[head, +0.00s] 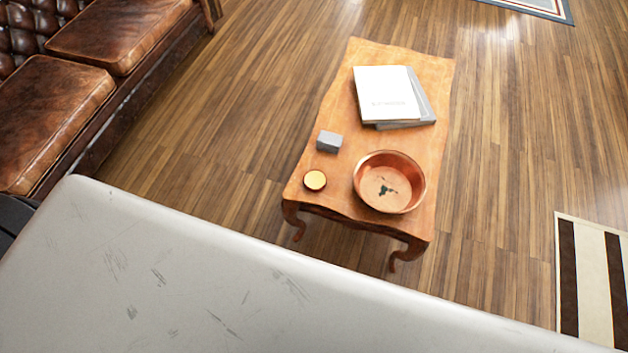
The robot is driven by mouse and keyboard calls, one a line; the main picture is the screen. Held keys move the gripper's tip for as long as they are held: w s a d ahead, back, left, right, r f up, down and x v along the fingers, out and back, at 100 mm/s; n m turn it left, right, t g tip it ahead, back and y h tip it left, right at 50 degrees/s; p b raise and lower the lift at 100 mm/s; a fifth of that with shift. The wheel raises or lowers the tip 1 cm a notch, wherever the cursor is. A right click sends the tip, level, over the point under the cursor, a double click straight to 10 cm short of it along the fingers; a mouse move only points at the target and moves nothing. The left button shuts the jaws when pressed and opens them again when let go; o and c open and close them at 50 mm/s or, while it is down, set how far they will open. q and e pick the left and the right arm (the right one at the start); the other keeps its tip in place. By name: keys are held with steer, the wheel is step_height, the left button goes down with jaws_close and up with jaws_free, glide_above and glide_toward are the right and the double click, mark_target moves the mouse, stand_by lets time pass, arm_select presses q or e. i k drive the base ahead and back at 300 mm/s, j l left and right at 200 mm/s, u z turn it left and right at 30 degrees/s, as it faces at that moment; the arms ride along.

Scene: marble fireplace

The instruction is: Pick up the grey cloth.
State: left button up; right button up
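A small grey block-shaped thing (329,141) lies on the wooden coffee table (340,85), near its left edge; it may be the grey cloth, folded, but it is too small to tell. On the same table a copper bowl (390,182) with a dark mark inside stands to its lower right. A small round golden-topped thing (315,180) is just below it. Neither of my grippers shows in the head view.
White and grey books (388,94) are stacked at the table's far end. A brown leather sofa (60,120) stands at the left. A striped rug (590,285) lies at the right. Wooden floor (510,150) around the table is clear. A scuffed white surface (200,280) fills the foreground.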

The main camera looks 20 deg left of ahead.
mark_target(327, 141)
steer(key=i+j+z, duration=0.15)
steer(key=j, duration=0.5)
steer(key=i+j+z, duration=0.2)
steer(key=j, duration=0.4)
steer(key=j+z, duration=0.15)
steer(key=j, duration=0.5)
steer(key=z, duration=1.15)
steer(key=k+l, duration=0.05)
